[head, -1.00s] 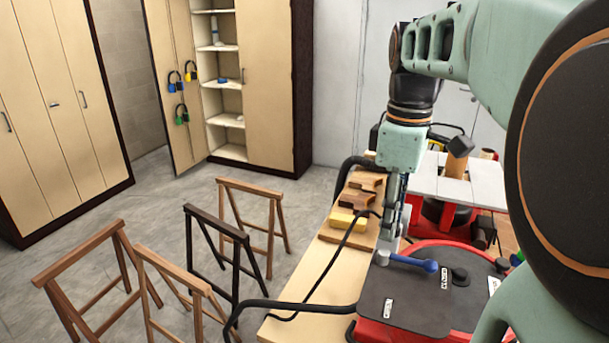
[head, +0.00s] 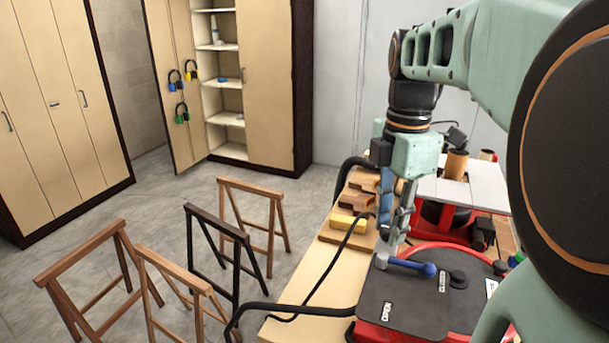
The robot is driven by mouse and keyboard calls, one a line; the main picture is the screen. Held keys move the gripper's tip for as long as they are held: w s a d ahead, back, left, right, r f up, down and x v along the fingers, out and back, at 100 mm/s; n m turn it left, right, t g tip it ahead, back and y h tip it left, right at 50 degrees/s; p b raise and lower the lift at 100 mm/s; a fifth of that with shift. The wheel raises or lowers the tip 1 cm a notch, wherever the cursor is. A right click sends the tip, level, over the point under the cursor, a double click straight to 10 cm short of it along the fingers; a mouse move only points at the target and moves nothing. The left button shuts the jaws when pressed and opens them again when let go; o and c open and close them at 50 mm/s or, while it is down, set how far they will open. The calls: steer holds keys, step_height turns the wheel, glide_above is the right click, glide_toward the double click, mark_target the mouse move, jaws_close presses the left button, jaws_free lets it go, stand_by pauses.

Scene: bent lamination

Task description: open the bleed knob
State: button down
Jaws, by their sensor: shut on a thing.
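My gripper (head: 392,240) points down at the far left edge of the red machine (head: 372,333). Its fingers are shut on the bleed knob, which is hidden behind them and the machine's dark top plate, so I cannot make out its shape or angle. On the dark plate (head: 410,305), a lever with a blue grip (head: 428,269) runs right from a grey hub (head: 381,259). An OPEN label (head: 386,310) is near the front and a CLOSED label (head: 442,282) lies beside the blue grip. A black round knob (head: 458,279) is at the right.
A bench (head: 300,305) with wooden blocks (head: 360,190) and a yellow block (head: 348,222) lies left of my gripper. Black hoses cross it. A white-topped red machine (head: 465,200) stands behind. Sawhorses (head: 190,290) stand on the floor at left.

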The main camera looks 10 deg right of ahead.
steer(key=shift+n, duration=0.5)
steer(key=c, duration=1.6)
jaws_free()
step_height(320, 180, up, 12)
